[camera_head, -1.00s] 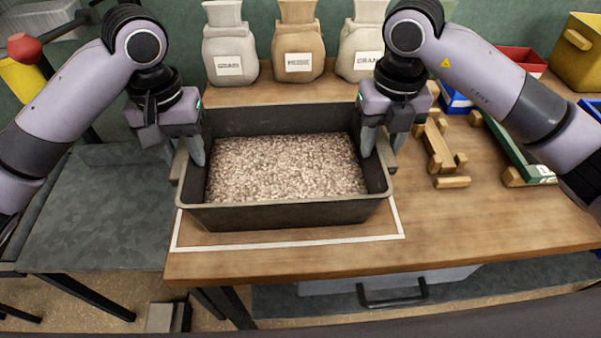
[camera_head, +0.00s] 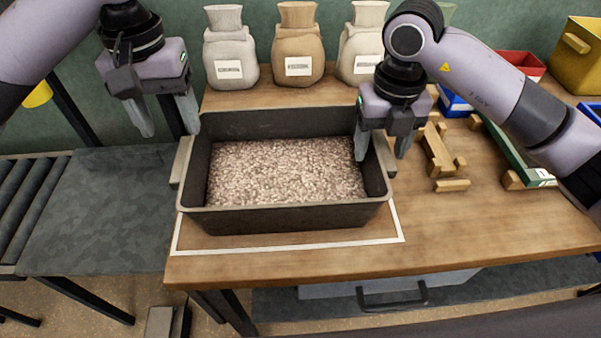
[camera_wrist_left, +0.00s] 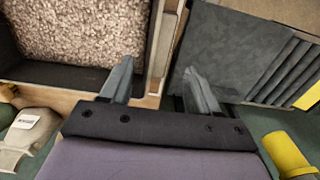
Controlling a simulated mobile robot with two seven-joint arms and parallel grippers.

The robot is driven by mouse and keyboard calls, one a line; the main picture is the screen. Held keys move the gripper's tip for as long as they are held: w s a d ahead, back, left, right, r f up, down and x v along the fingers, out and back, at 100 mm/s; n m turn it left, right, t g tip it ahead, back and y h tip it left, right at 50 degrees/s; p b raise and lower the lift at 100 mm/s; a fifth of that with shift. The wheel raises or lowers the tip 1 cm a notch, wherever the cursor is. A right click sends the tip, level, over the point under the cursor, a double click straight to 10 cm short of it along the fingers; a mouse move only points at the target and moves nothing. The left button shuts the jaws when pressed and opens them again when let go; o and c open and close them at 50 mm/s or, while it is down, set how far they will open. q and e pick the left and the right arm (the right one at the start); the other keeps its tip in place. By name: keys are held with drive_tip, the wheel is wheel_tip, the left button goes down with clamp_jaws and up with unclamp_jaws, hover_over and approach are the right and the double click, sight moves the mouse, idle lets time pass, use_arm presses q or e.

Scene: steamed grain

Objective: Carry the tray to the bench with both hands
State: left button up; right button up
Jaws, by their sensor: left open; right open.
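The dark tray (camera_head: 290,218), filled with pale brown grain (camera_head: 285,170), rests on the wooden bench (camera_head: 320,262) within a white outline (camera_head: 290,245). It has a wooden handle on each short side. My left gripper (camera_head: 168,118) is open and empty, above and left of the tray's left handle (camera_head: 181,160). In the left wrist view the tray's wall (camera_wrist_left: 70,76) is left of its open fingers (camera_wrist_left: 157,85). My right gripper (camera_head: 381,148) is open at the tray's right wall, one finger inside and the other outside by the right handle (camera_head: 386,157).
Wooden pieces (camera_head: 440,150), a green-sided holder (camera_head: 515,150) and coloured bins (camera_head: 520,62) are at the right. A grey table with rollers (camera_head: 95,215) adjoins the bench at left, its flat top clear.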

drive_tip(key=shift+r, duration=0.2)
use_arm(q)
wheel_tip(320, 180, up, 4)
drive_tip(key=shift+r, duration=0.1)
use_arm(e)
wheel_tip(320, 180, up, 12)
drive_tip(key=shift+f, duration=0.2)
use_arm(q)
drive_tip(key=shift+s, duration=0.1)
use_arm(e)
drive_tip(key=shift+s, duration=0.1)
idle(0.6)
